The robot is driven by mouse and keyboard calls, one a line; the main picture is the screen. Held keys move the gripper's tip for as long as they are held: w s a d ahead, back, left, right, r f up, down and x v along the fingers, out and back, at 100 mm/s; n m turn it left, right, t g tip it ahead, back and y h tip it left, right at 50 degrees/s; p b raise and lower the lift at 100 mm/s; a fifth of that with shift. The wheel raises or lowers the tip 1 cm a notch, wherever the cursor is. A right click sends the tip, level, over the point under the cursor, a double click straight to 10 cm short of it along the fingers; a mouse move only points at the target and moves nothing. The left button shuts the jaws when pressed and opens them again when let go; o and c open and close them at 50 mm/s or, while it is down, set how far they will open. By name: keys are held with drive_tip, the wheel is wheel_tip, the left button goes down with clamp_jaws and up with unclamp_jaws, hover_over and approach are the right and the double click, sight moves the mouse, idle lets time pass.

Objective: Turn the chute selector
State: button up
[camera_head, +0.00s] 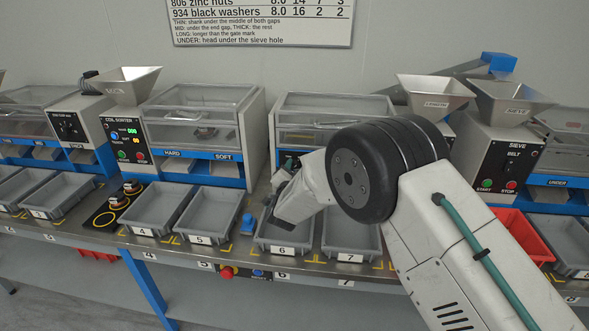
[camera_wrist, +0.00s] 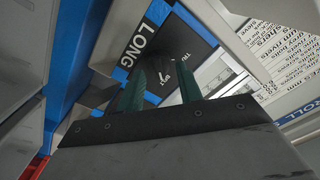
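In the wrist view my gripper (camera_wrist: 159,88) shows two dark green fingers standing apart with a gap between them. They point at a black panel (camera_wrist: 176,52) beside a blue strip marked LONG. Small white lettering shows on this panel between and above the fingertips. I cannot make out the chute selector clearly there; the fingers and shadow cover part of the panel, and I cannot tell whether they touch anything. In the head view my arm hides most of the panel below the LENGTH hopper (camera_head: 436,92), and the fingers are not clear.
Grey bins 6 (camera_head: 283,238) and 7 (camera_head: 351,242) stand on the bench below my arm. A small blue object (camera_head: 249,224) sits between bins 5 and 6. The SIEVE machine (camera_head: 497,158) and a red bin (camera_head: 522,240) are at right, the COIL SORTER panel (camera_head: 126,141) at left.

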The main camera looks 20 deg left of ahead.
drive_tip(key=v, duration=0.7)
drive_tip(key=w+d+r+n+g+y, duration=0.1)
drive_tip(key=w+d+r+g, duration=0.15)
drive_tip(key=d+r, duration=0.6)
drive_tip(key=w+d+r+n+g, duration=0.1)
drive_tip(key=d+r+n+g, duration=0.15)
drive_tip(key=d+r, duration=0.6)
drive_tip(key=s+d+r+n+g+h, duration=0.1)
drive_tip(key=s+d+r+g, duration=0.15)
drive_tip(key=s+d, duration=0.35)
drive_tip(key=s+d+r+g, duration=0.1)
drive_tip(key=s+d+r, duration=0.3)
drive_tip(key=d, duration=0.5)
drive_tip(key=s+d+g+h, duration=0.1)
drive_tip(key=s+d+g, duration=0.1)
drive_tip(key=s+d, duration=0.5)
drive_tip(key=s+d+f+g+h, duration=0.1)
drive_tip(key=s+d+g+h, duration=0.1)
drive_tip(key=s+d, duration=0.6)
drive_tip(key=s+d+g+h, duration=0.1)
drive_tip(key=s+d+g, duration=0.2)
drive_tip(key=s, duration=1.5)
drive_tip(key=d+n, duration=0.1)
drive_tip(key=d, duration=0.3)
drive_tip(key=shift+s+d+f+g, duration=0.2)
drive_tip(key=shift+d+f+g, duration=0.15)
drive_tip(key=shift+d+f, duration=0.05)
